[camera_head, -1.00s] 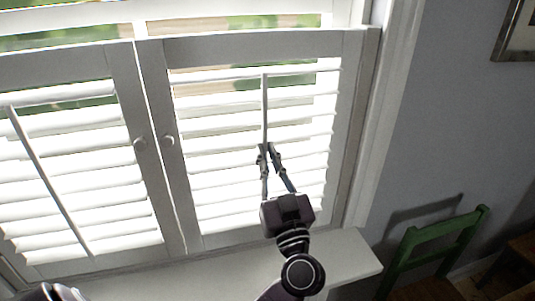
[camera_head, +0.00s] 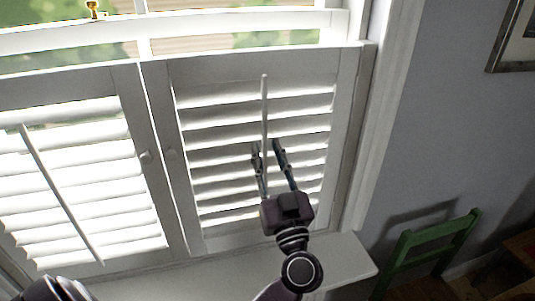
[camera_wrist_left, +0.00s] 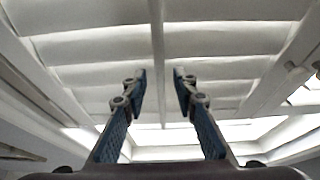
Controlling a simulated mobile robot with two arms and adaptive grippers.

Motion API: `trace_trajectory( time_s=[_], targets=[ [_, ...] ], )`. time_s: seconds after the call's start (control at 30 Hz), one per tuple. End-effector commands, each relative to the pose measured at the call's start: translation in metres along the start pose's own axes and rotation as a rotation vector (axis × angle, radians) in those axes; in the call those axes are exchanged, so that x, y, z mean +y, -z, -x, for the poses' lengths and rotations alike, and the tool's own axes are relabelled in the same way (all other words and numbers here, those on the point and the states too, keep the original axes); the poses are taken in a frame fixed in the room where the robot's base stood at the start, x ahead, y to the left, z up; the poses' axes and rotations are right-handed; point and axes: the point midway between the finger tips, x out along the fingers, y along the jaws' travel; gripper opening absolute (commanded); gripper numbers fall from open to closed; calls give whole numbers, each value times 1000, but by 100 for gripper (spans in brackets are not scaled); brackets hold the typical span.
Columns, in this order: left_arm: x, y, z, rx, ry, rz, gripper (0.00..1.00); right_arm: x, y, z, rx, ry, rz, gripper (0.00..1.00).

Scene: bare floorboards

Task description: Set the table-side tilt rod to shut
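The right-hand shutter panel (camera_head: 345,120) has a thin white upright tilt rod (camera_head: 264,100) down its middle. Its slats (camera_head: 210,138) are tilted steeply, greyish, with bright light in narrow gaps, mostly toward the bottom. My left gripper (camera_head: 267,148) is in front of the rod's middle, fingers spread and empty. In the left wrist view the gripper (camera_wrist_left: 160,75) is open, and the rod (camera_wrist_left: 158,40) runs between and beyond the fingertips, touching neither. My right gripper is out of view.
The left shutter panel (camera_head: 125,100) has its own slanting rod (camera_head: 60,190) and bright slats. Two small knobs sit between the panels. A white sill (camera_head: 335,260) lies below. A green chair (camera_head: 440,240) stands at the right, with a picture frame (camera_head: 505,50) on the wall above.

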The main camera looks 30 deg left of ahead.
Motion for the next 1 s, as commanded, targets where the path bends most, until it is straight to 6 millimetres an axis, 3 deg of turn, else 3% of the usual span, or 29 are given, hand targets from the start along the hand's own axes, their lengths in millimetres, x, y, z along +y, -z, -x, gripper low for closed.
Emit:
trace_trajectory(
  time_s=[0.27,0.37,0.7,1.0],
  targets=[
    [0,-3,6,-5,-2,-2,26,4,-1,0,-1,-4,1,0],
    [1,-3,19,-7,-3,-2,26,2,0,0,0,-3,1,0],
    [1,-3,90,-7,-3,-3,26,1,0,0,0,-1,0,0],
    [0,-1,120,-3,0,-1,26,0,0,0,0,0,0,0]
  ],
)
